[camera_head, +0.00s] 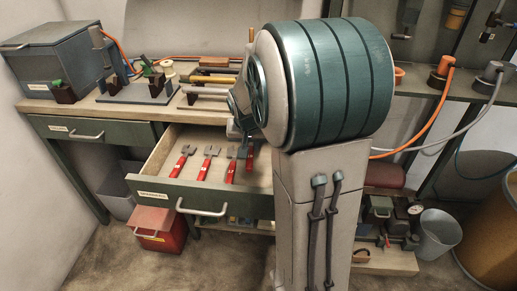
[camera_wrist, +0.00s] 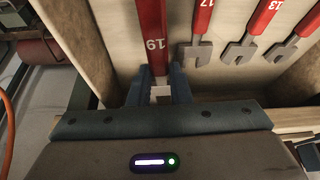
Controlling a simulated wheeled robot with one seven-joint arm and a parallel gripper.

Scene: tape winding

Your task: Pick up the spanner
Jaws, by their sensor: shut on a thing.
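A red spanner marked 19 (camera_wrist: 153,35) is between the fingers of my gripper (camera_wrist: 158,92) in the wrist view. My gripper is shut on it near its grey end, which the fingers mostly hide. In the head view my gripper (camera_head: 241,150) is over the right part of the open drawer (camera_head: 205,197), partly hidden by my arm. I cannot tell whether the held spanner touches the drawer floor. Other red-handled spanners lie in the drawer: one marked 17 (camera_wrist: 201,20), one marked 13 (camera_wrist: 262,18), and another at the far left (camera_head: 181,161).
The drawer's wooden side wall (camera_wrist: 62,28) is close to the left of my gripper in the wrist view. The bench top (camera_head: 120,108) above the drawer holds tools and fixtures. A red toolbox (camera_head: 158,230) stands on the floor below the drawer.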

